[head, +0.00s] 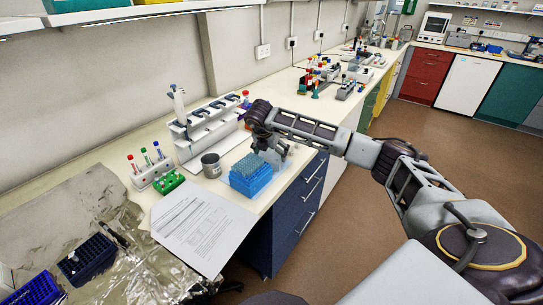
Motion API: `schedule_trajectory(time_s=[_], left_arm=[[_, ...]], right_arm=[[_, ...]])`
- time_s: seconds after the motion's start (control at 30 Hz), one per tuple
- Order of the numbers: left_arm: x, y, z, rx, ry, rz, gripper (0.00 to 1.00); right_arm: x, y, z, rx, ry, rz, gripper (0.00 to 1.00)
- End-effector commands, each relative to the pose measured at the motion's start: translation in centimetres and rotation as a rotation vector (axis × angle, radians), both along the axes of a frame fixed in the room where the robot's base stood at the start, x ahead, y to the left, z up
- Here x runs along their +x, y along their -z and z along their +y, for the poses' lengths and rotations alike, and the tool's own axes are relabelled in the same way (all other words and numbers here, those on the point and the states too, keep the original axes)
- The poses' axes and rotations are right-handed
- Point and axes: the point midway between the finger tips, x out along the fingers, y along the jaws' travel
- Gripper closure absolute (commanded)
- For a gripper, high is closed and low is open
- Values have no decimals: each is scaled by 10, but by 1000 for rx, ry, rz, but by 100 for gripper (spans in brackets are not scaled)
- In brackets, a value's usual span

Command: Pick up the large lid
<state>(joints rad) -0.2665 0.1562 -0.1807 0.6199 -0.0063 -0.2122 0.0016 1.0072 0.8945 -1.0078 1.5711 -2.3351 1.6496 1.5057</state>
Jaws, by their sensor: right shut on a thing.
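My right gripper (270,152) reaches down just behind and to the right of the blue pipette tip box (250,180). It is shut on a pale, see-through piece (284,157), which looks like the large lid. The gripper and wrist hide much of that piece, and I cannot tell whether it is clear of the bench. The tip box stands uncovered near the bench's front edge, with its tips showing. My left gripper is not in view.
A grey metal cup (211,165) stands left of the tip box, with a white pipette stand (205,125) behind. A tube rack (152,172), a green rack (168,182) and a paper sheet (203,226) lie to the left. Foil (85,205) covers the near-left bench.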

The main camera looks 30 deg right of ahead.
Motion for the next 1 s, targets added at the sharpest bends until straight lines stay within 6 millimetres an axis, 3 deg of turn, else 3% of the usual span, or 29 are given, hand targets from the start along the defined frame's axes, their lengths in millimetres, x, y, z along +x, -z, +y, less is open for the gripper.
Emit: schedule_trajectory(time_s=[0.23,0.47,1.0], left_arm=[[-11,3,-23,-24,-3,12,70],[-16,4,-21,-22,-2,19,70],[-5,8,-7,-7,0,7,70]], right_arm=[[0,-1,0,-1,0,1,32],[0,-15,0,-1,0,-1,32],[0,-88,0,0,0,-1,32]])
